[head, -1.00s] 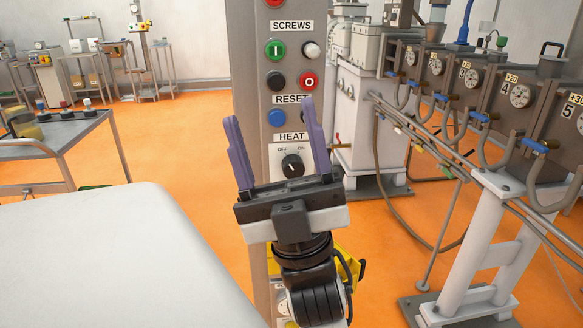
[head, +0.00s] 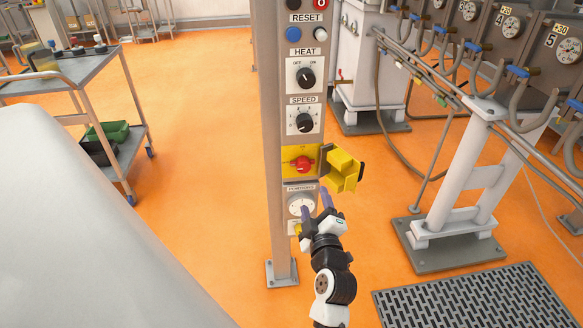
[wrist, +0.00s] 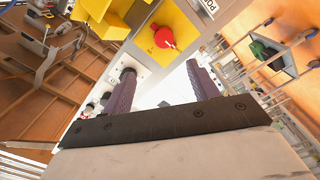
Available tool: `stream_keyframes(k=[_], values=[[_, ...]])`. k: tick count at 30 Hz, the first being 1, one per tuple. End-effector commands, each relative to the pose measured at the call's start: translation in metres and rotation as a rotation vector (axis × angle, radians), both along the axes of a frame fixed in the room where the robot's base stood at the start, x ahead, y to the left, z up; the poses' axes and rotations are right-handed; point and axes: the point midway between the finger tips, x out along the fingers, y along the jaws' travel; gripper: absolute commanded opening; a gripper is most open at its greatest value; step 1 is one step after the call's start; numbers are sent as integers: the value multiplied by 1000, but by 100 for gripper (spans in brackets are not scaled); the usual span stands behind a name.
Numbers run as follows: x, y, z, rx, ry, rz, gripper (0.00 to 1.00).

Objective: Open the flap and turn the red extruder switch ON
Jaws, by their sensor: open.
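The red extruder switch (head: 303,163) is a round knob on a yellow plate, low on the grey control column. The yellow flap (head: 343,169) stands open, swung out to the right of the switch, and the switch is uncovered. My gripper (head: 315,200) is just below the switch and flap, in front of the white dial, fingers pointing up and apart. In the wrist view, the red switch (wrist: 164,38) shows beyond the gap between my open fingers (wrist: 160,69), with the yellow flap (wrist: 88,55) to the left. Nothing is between the fingers, and I see no contact with the switch.
The column also carries the SPEED knob (head: 304,122) and HEAT knob (head: 307,77) above. A metal cart (head: 75,75) stands at left, and the extruder's white support (head: 470,190) at right. A floor grate (head: 470,300) lies at lower right. The orange floor around the column's foot is clear.

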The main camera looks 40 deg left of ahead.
Motion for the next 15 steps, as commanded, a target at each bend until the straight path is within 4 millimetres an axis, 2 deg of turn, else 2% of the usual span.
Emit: stream_keyframes(k=[2,7,15], values=[[0,0,-6,-16,5,2,59],[11,12,-4,-20,1,2,59],[44,51,-1,-23,1,4,59]])
